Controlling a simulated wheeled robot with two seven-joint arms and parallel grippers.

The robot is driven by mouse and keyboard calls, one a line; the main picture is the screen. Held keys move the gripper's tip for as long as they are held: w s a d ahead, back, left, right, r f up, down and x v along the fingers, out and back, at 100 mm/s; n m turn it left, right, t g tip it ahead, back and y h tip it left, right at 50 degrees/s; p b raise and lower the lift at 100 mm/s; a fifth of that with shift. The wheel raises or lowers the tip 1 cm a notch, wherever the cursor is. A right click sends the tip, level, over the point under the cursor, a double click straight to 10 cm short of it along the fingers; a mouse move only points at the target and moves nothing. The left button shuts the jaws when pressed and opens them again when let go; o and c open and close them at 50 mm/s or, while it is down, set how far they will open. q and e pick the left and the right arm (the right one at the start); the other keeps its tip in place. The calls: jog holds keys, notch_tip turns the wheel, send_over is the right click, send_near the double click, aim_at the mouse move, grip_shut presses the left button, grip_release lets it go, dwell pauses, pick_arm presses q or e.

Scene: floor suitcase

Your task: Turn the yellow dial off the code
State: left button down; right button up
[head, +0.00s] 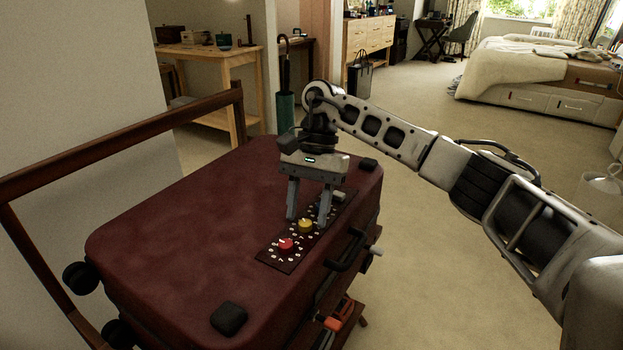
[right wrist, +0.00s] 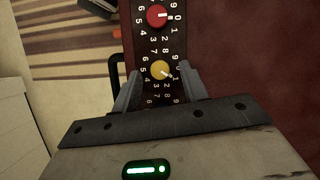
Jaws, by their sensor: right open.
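The yellow dial (head: 305,226) is the middle dial on a dark numbered strip (head: 273,259) on top of the red suitcase (head: 190,220). My right gripper (head: 307,220) is open and points down over the strip. In the right wrist view the yellow dial (right wrist: 160,70) shows between the two fingertips of my right gripper (right wrist: 161,75), with a gap on each side. Its pale mark points to the lower right, near the 0 and 1. Whether a finger touches it I cannot tell. My left gripper is out of view.
The red dial (head: 286,244) is at the near end of the strip. A blue dial (head: 323,208) is partly hidden behind a finger. A black handle (head: 346,252) is on the suitcase's side. A wooden rail (head: 120,146) runs along the left.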

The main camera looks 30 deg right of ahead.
pick_arm(q)
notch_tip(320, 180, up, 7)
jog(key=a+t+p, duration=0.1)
jog(key=p, duration=0.3)
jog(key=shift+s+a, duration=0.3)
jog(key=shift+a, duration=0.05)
pick_arm(e)
jog(key=v, duration=1.5)
jog(key=shift+r, duration=0.25)
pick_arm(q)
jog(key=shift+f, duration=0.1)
pick_arm(e)
jog(key=shift+w+d, duration=0.1)
jog(key=shift+d, duration=0.05)
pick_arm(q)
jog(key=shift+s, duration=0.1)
pick_arm(e)
jog(key=shift+f, duration=0.1)
